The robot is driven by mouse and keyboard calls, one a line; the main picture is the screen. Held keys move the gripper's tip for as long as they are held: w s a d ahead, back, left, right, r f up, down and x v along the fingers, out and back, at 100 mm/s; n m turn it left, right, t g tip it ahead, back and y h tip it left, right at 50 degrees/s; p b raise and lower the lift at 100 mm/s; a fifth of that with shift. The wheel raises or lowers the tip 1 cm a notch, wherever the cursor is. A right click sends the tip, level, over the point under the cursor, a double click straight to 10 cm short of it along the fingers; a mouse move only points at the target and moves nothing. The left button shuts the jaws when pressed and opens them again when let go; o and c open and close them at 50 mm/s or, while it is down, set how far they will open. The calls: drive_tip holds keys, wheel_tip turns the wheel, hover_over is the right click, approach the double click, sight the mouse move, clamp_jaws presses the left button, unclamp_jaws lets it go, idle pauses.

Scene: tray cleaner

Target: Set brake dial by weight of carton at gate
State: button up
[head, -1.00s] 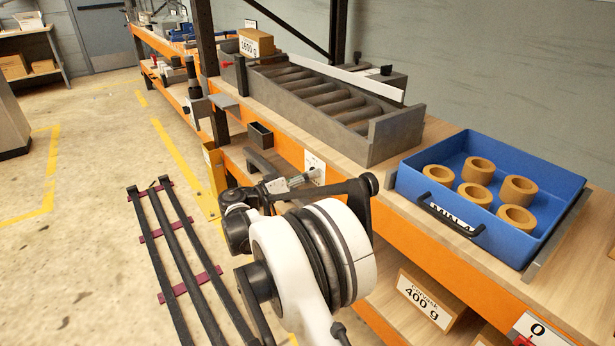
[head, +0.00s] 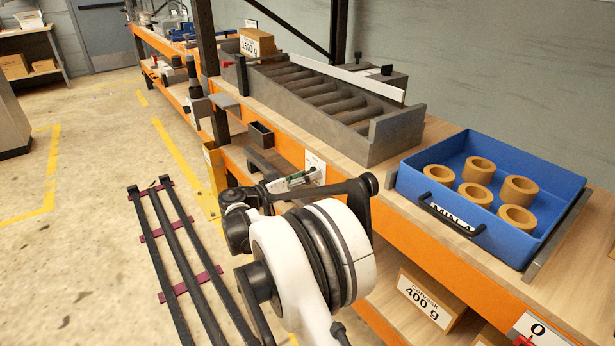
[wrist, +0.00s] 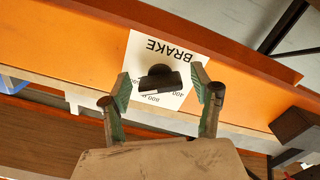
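The brake dial (wrist: 158,80) is a dark knob with a bar-shaped grip on a white BRAKE label (wrist: 170,50) on the orange shelf edge. The label looks upside down in the wrist view, and its weight marks are partly covered. My gripper (wrist: 162,88) is open, with one finger on each side of the dial; contact cannot be told. In the head view my gripper (head: 292,182) is in front of the label (head: 315,167), and the dial is hidden. A brown carton (head: 256,42) marked 1600 g sits at the far end of the grey roller conveyor (head: 395,132).
A blue tray (head: 408,180) with several tan rings stands right of the conveyor. A carton (head: 428,298) marked 400 g sits on the lower shelf. A dark post (head: 241,75) stands by the conveyor's far end. The floor at left (head: 90,150) is clear beyond dark rails.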

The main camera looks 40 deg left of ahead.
drive_tip(key=v, duration=1.2)
drive_tip(key=shift+r, duration=0.1)
idle(0.4)
